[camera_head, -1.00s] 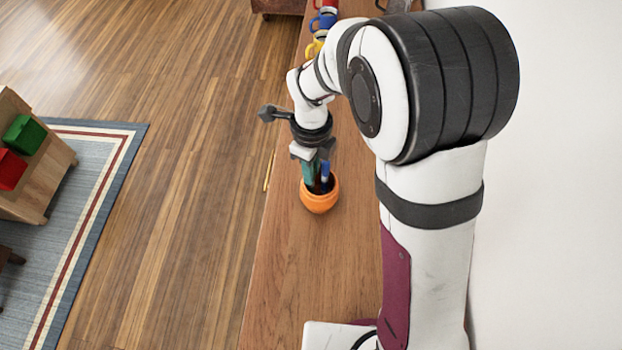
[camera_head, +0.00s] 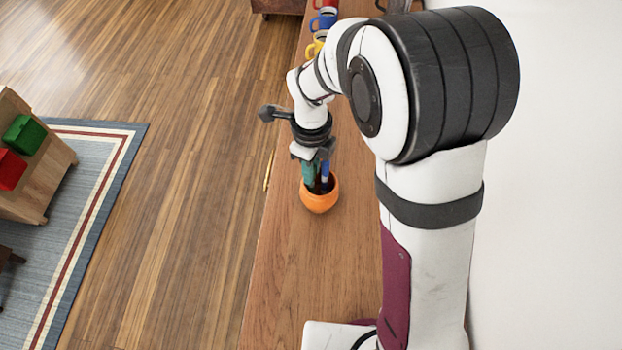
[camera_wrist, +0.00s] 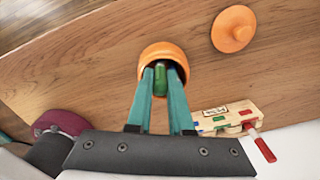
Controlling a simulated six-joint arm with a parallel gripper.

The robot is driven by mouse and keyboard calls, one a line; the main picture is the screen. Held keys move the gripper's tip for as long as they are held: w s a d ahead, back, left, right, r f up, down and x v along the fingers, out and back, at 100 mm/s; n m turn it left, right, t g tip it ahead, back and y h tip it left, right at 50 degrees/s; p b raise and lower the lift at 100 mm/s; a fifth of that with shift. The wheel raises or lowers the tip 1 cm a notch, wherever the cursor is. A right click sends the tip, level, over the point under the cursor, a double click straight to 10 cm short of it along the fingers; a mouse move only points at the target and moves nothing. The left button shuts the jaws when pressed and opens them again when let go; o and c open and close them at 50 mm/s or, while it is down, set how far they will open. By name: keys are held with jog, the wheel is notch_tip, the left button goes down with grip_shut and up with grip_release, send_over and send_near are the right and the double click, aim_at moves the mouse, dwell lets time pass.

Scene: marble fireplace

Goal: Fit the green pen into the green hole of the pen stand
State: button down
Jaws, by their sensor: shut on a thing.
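My gripper (camera_wrist: 161,75) is shut on the green pen (camera_wrist: 160,82), which sits between its teal fingers in the wrist view. The fingertips are at the mouth of an orange pot (camera_wrist: 150,53). In the head view my gripper (camera_head: 315,178) is above the same pot (camera_head: 320,201); the pen cannot be made out clearly there. The pen's lower end is hidden. The pen stand (camera_wrist: 212,113), a pale wooden block with a label and green and red marks, is right of the fingers in the wrist view. A red pen (camera_wrist: 264,150) is at its right end.
A round orange lid-like piece (camera_wrist: 233,30) lies on the wooden surface (camera_wrist: 75,60). In the head view, a blue mug (camera_head: 322,21) and a yellow mug (camera_head: 315,44) stand behind my arm. A thin yellow stick (camera_head: 268,172) lies along the left edge. Bare wood (camera_head: 285,280) is in front of the pot.

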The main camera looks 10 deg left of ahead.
notch_tip(320, 180, up, 17)
jog(key=w+d+f, duration=0.4)
jog(key=d, duration=0.6)
jog(key=w+d+f, duration=0.4)
jog(key=w+d, duration=0.1)
jog(key=d, duration=0.4)
notch_tip(320, 180, down, 8)
jog(key=d, duration=0.2)
jog(key=shift+f, duration=0.25)
